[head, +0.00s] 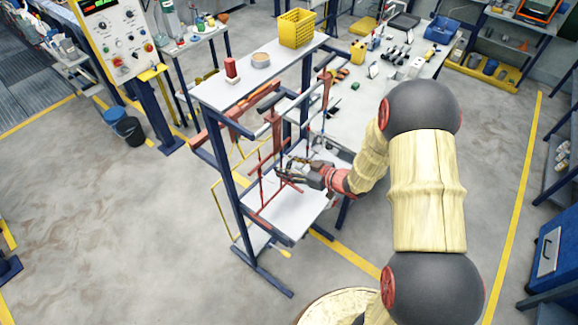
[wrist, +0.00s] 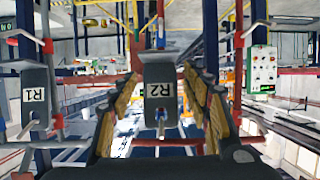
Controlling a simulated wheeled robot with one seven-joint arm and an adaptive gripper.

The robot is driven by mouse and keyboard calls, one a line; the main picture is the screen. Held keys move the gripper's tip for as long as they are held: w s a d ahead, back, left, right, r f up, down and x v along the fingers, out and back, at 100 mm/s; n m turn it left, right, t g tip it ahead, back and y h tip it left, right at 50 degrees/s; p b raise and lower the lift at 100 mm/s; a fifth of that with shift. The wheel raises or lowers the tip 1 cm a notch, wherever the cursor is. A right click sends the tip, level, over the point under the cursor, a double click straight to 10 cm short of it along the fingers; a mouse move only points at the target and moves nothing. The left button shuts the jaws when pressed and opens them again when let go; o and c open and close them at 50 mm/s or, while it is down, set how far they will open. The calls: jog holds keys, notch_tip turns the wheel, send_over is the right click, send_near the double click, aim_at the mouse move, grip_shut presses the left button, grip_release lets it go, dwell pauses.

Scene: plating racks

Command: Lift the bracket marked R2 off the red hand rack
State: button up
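The grey bracket marked R2 (wrist: 158,72) hangs upright in the middle of the wrist view, with a small metal peg showing at its lower part. My gripper (wrist: 160,90) is open, one padded finger on each side of R2, with gaps visible between the fingers and the bracket. In the head view my gripper (head: 290,172) is at the red hand rack (head: 277,135), inside the blue-framed stand. The rack's red rods (wrist: 238,75) also show in the wrist view. I cannot make out R2 in the head view.
A bracket marked R1 (wrist: 36,95) hangs to the left of R2, close to my left finger. The stand's top shelf (head: 225,92) holds a yellow basket (head: 297,28), a red item and a round tin. A white worktable (head: 345,122) stands behind it.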

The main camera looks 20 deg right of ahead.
jog(key=c, duration=1.1)
jog(key=o, duration=0.6)
jog(key=c, duration=0.5)
jog(key=shift+c, duration=0.4)
